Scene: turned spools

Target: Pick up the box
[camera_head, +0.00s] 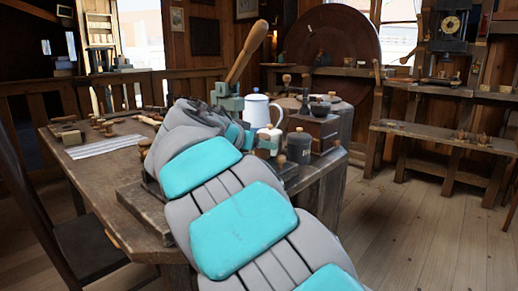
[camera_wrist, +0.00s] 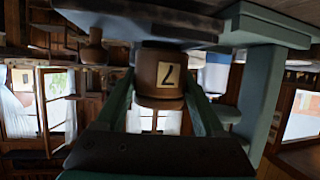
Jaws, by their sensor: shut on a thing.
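In the wrist view my gripper (camera_wrist: 162,103) has its two green fingers on either side of a brown, round-sided container (camera_wrist: 160,77) with a cream label bearing a dark digit. The gripper is shut on it. The container's end meets a dark, flat round piece (camera_wrist: 150,25); I cannot tell if they are touching. In the head view my turquoise and grey arm hides the gripper. A dark wooden box (camera_head: 314,130) with dark pots on top stands right of the arm. I cannot tell whether the held container is the task's box.
A wooden table (camera_head: 110,165) carries several small turned pieces at the left. A green vise (camera_head: 229,103) with a wooden handle, a white jug (camera_head: 256,110) and dark jars (camera_head: 299,147) crowd the arm's right side. A dark chair (camera_head: 85,245) stands front left. Floor at right is clear.

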